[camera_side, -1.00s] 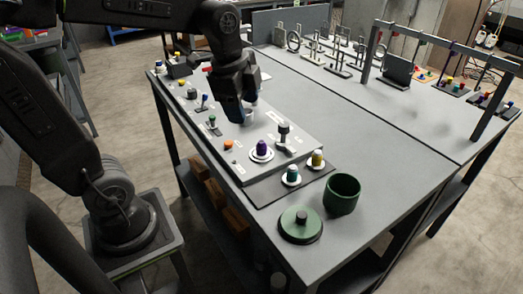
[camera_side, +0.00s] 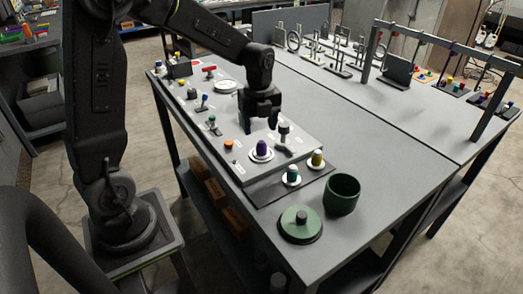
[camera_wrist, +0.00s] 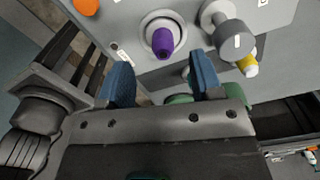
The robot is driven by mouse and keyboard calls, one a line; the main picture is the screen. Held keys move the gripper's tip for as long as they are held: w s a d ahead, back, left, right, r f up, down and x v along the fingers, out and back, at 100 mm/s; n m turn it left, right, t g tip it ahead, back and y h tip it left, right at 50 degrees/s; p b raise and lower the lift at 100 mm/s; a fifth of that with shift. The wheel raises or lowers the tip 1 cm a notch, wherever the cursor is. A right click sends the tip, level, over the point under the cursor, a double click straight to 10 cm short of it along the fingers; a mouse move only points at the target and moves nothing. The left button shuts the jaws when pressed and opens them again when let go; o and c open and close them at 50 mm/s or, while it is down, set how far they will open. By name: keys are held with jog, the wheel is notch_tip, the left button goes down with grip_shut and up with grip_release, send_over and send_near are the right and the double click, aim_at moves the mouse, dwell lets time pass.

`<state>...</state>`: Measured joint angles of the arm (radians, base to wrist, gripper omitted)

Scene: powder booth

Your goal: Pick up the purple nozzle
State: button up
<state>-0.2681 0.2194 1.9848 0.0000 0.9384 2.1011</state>
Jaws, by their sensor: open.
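The purple nozzle (camera_side: 262,147) stands upright on a round white base on the grey panel in the side view. In the wrist view the purple nozzle (camera_wrist: 162,42) is ahead of my fingertips, roughly centred between them. My gripper (camera_side: 259,125) is above and just behind the nozzle in the side view. Its two blue fingers are spread apart with nothing between them, and they also show in the wrist view (camera_wrist: 162,75). The nozzle is apart from the fingers.
A grey lever-like knob (camera_side: 284,139) stands close to the right of the nozzle. An orange button (camera_side: 228,145) is to the left. Teal (camera_side: 291,174) and yellow (camera_side: 317,159) nozzles, a green cup (camera_side: 342,196) and a green lid (camera_side: 300,226) are nearer the front.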

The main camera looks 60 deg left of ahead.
aim_at(261, 142)
jog(key=f, duration=0.2)
jog(key=d+f, duration=0.1)
jog(key=f, duration=0.2)
jog(key=shift+d+f, duration=0.1)
jog(key=shift+f, duration=0.8)
jog(key=shift+c, duration=0.3)
jog(key=c, duration=0.6)
jog(key=shift+r, duration=0.15)
